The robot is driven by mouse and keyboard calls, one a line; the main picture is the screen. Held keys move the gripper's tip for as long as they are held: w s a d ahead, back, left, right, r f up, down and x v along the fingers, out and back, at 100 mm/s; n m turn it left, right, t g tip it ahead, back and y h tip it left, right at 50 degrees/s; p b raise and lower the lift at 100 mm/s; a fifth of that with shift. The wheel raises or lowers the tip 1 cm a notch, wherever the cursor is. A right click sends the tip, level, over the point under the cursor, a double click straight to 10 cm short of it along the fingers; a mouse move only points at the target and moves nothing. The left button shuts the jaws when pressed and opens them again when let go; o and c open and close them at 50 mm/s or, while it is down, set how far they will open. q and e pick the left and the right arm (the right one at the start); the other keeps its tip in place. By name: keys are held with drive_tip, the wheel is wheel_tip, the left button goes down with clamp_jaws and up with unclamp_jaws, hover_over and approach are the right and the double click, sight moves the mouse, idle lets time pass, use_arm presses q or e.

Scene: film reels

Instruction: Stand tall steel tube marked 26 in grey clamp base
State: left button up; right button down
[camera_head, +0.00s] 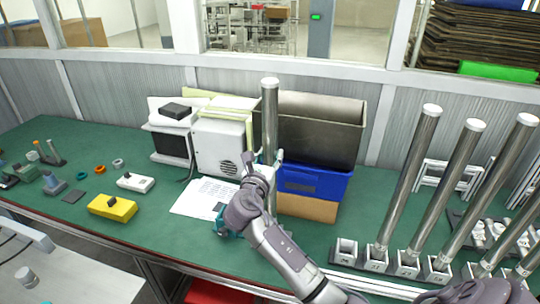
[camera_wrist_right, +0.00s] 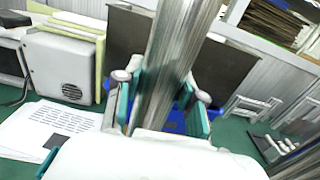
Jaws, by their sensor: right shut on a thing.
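My right gripper (camera_head: 267,160) is shut on a tall steel tube (camera_head: 270,115) with a pale cap, held nearly upright above the green table. In the right wrist view the tube (camera_wrist_right: 170,60) runs between the teal-padded fingers of the gripper (camera_wrist_right: 165,98). No number on the held tube can be read. A row of grey clamp bases stands at the right front. The leftmost base (camera_head: 346,247) has an empty socket; the bases beside it carry tilted-looking steel tubes (camera_head: 407,180). The labels are too small to read surely. My left gripper is not in view.
Behind the held tube stand a blue crate (camera_head: 312,185) with a dark bin (camera_head: 320,128) on it, and a white speaker-like box (camera_head: 222,148). A printed sheet (camera_head: 203,197) and yellow box (camera_head: 112,207) lie left. Green table between crate and bases is clear.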

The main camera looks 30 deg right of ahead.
drive_tip(key=shift+f, duration=0.45)
idle(0.3)
drive_tip(key=c, duration=1)
unclamp_jaws()
drive_tip(key=shift+o, duration=0.2)
drive_tip(key=shift+f, duration=0.15)
drive_tip(key=shift+s+a, duration=0.3)
drive_tip(key=shift+a, duration=0.05)
drive_tip(key=shift+p+v, duration=1.25)
drive_tip(key=shift+v, duration=1.15)
drive_tip(key=p+v, duration=0.2)
drive_tip(key=v, duration=0.3)
drive_tip(key=shift+s+a, duration=0.1)
drive_tip(key=shift+s, duration=0.1)
